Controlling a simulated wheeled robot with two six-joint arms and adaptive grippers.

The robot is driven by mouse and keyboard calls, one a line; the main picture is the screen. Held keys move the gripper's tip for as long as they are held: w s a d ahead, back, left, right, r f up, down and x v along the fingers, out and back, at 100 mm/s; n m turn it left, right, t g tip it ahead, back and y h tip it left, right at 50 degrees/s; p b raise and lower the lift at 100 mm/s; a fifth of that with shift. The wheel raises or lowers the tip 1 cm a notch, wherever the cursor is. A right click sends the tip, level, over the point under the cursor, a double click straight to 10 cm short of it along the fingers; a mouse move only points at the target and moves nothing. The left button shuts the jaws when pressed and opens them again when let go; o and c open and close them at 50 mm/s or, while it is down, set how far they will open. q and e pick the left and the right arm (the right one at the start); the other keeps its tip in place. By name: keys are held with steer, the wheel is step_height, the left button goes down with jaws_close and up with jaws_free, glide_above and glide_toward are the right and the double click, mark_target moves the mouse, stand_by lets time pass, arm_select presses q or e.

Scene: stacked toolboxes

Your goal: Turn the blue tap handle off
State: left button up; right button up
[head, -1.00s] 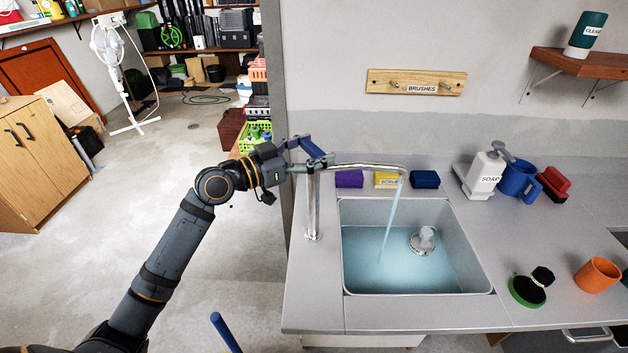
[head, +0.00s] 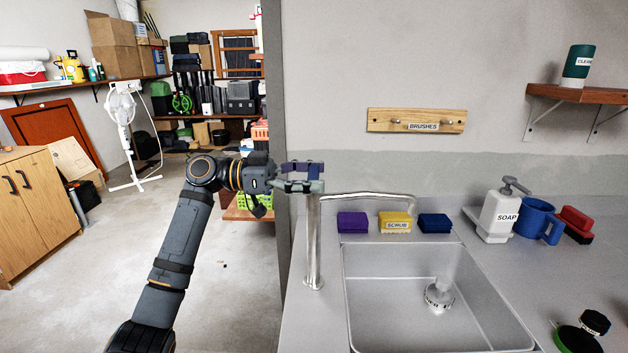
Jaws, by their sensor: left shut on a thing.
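The chrome tap (head: 314,245) stands upright at the left of the sink, its spout (head: 370,196) reaching right over the basin. No water comes from the spout. My left gripper (head: 308,178) is at the top of the tap post, shut on the blue tap handle (head: 301,168). The fingers and the handle overlap there, so part of the handle is hidden. The sink (head: 390,300) shows a bare grey bottom with a drain plug piece (head: 439,294) in it. My right gripper is not in view.
Purple (head: 352,222), yellow (head: 395,222) and blue (head: 434,223) sponges lie behind the sink. A soap bottle (head: 498,217) and blue mug (head: 537,220) stand to the right. A wall edge (head: 278,120) rises close behind my left gripper.

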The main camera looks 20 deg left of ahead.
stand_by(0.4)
arm_select(q)
steer(key=o, duration=1.1)
steer(key=shift+c, duration=0.2)
steer(key=shift+o, duration=0.3)
steer(key=v, duration=1.2)
steer(key=shift+w, duration=0.1)
